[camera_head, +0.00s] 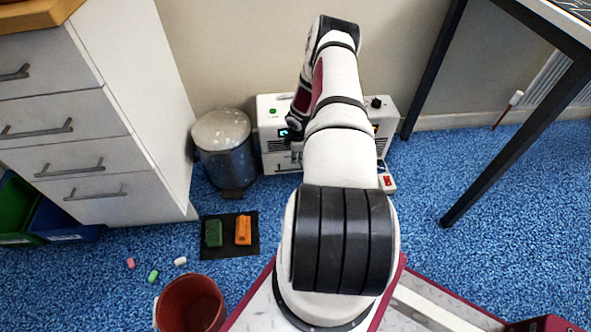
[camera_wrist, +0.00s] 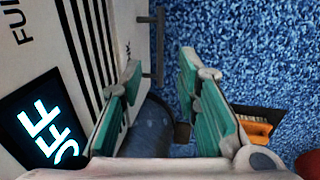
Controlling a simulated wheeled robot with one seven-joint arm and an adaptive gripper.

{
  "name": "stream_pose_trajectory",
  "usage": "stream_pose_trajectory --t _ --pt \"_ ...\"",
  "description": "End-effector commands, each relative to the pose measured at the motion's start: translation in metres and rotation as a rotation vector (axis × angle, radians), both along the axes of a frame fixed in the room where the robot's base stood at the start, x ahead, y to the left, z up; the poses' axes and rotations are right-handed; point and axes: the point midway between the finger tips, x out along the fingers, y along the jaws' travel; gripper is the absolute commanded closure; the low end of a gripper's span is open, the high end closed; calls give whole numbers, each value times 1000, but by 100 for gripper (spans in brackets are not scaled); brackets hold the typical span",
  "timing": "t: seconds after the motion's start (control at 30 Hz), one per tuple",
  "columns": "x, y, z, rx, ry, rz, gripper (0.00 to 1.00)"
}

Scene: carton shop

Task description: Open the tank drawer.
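The white machine (camera_head: 272,110) stands on the carpet against the wall, partly hidden behind my arm. In the wrist view its front (camera_wrist: 75,20) fills the left side, with a lit display (camera_wrist: 42,130) reading OFF, dark vent slots and a partly cut-off label ending in K. A grey bar handle (camera_wrist: 159,45) stands out from that front beside the label. My gripper (camera_wrist: 160,70) is open and empty, its teal pads apart. The handle shows beyond the fingertips, roughly between them in the picture; I see no contact. The drawer's outline is not clear.
A grey pedal bin (camera_head: 225,150) stands close left of the machine, beside a white drawer cabinet (camera_head: 95,110). A dark mat (camera_head: 228,250) holds a green and an orange block. A red bucket (camera_head: 190,303) stands in front. A dark table leg (camera_head: 515,145) is at right.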

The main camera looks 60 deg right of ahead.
Motion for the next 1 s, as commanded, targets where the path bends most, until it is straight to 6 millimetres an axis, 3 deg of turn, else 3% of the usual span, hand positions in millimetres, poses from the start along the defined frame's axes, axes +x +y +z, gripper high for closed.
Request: stream_pose_trajectory --t 0.03,0.2,0.5,0.7,1.0 --pt "1 -1 -14 2 -1 -3 70" --pt "5 -6 -48 3 -1 -4 70" --pt "11 -14 -97 1 0 -3 70" --pt "14 -16 -111 1 0 -2 70" --pt "15 -17 -111 -1 1 -1 70"
